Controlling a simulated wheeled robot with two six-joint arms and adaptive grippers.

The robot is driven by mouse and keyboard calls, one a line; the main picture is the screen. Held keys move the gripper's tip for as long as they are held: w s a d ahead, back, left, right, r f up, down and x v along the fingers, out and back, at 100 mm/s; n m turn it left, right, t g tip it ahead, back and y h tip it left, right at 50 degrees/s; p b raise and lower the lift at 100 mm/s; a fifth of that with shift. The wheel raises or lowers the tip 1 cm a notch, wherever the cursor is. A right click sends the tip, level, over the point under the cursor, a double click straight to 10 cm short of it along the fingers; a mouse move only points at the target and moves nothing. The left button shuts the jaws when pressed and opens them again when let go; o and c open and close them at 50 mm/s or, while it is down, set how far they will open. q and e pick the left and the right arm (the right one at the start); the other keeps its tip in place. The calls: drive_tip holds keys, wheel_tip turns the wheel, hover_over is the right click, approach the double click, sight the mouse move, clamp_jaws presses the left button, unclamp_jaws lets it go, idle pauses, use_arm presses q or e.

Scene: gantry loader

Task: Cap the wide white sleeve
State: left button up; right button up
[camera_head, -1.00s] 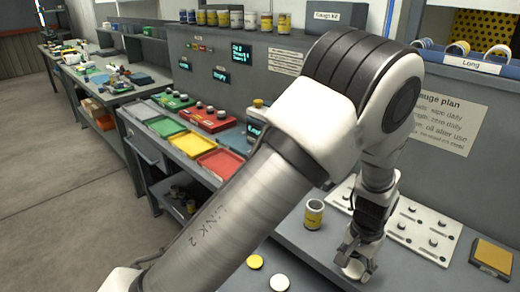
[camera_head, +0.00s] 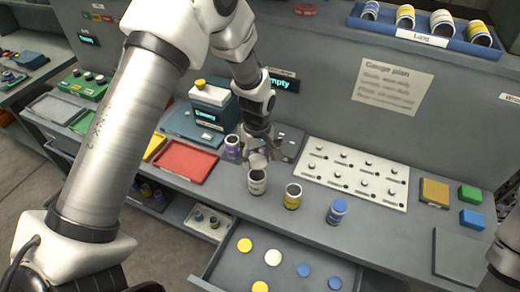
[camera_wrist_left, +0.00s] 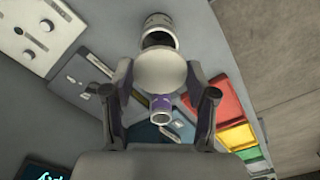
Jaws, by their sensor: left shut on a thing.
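The wide white sleeve (camera_head: 257,184) stands upright on the bench with its dark mouth open. It shows in the left wrist view (camera_wrist_left: 160,22), just beyond the cap. My left gripper (camera_head: 258,157) is shut on a round white cap (camera_wrist_left: 160,71), seen at its fingertips. In the head view the cap (camera_head: 257,162) appears just above and behind the sleeve's mouth, and I see no contact. In the wrist view the cap overlaps the near edge of the sleeve. My right gripper is out of view.
A purple sleeve (camera_head: 232,147) stands close left of the gripper. Yellow (camera_head: 292,197) and blue (camera_head: 337,211) sleeves stand to the right. An open drawer (camera_head: 232,263) in front holds loose caps, including a white one (camera_head: 272,258). A white pegged board (camera_head: 352,171) lies behind.

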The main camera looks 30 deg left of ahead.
use_arm(q)
drive_tip(key=f, duration=0.1)
drive_tip(key=f+b, duration=0.1)
drive_tip(key=f, duration=0.1)
drive_tip(key=shift+w+a, duration=0.25)
drive_tip(key=shift+a, duration=0.15)
drive_tip(key=shift+w+d+f+b, duration=0.15)
drive_tip(key=shift+f+b, duration=0.1)
drive_tip(key=shift+b, duration=0.25)
drive_tip(key=shift+s+d+f+b, duration=0.2)
drive_tip(key=shift+f+b, duration=0.25)
drive_tip(key=shift+b, duration=0.05)
drive_tip(key=shift+s+a+f+b, duration=0.1)
drive_tip(key=shift+a+f+b, duration=0.05)
drive_tip(key=shift+f+b, duration=0.3)
drive_tip(key=shift+f, duration=0.4)
drive_tip(key=shift+f, duration=0.1)
